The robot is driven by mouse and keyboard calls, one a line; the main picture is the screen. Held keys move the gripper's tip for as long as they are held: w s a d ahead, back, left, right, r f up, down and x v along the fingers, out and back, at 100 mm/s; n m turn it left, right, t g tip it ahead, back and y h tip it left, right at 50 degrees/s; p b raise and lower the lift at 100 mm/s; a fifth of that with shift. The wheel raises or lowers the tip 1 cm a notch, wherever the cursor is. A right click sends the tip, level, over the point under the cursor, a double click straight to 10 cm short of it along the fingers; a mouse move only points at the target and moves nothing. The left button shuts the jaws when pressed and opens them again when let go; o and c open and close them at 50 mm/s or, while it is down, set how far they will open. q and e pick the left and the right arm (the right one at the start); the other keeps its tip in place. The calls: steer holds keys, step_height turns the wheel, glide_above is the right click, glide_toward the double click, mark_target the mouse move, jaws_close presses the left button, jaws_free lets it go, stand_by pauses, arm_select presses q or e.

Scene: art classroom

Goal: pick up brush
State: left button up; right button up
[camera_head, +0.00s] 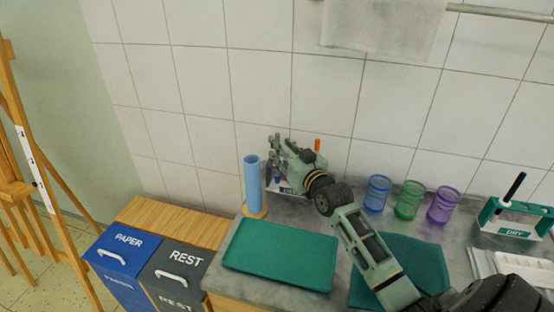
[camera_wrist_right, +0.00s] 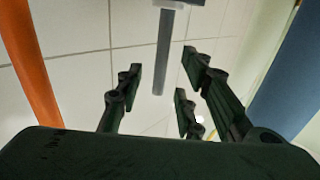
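My right gripper (camera_head: 272,158) is at the back of the counter by the wall, just right of a blue cylinder. In the right wrist view, its fingers (camera_wrist_right: 160,82) are spread open. A slim dark grey handle (camera_wrist_right: 163,55), apparently a brush, shows between and beyond them; I see no finger closed on it. An orange handle (camera_head: 317,145) stands right of the gripper; an orange shaft (camera_wrist_right: 32,65) fills the wrist view's left edge. A small blue piece (camera_head: 277,180) shows below the gripper. The gripper hides most of the holder there. My left gripper is out of view.
The blue cylinder (camera_head: 253,183) stands close left of the gripper. Blue (camera_head: 376,195), green (camera_head: 409,200) and purple (camera_head: 444,205) cups stand right. A green tray (camera_head: 280,256) lies in front. A holder marked DRY (camera_head: 514,234) carries a black-handled item (camera_head: 514,187).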

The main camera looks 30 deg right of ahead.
steer(key=w, duration=0.2)
steer(key=shift+w+d, duration=0.15)
steer(key=shift+w, duration=0.55)
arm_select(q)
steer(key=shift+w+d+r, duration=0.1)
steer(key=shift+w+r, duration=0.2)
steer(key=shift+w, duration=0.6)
arm_select(e)
jaws_close()
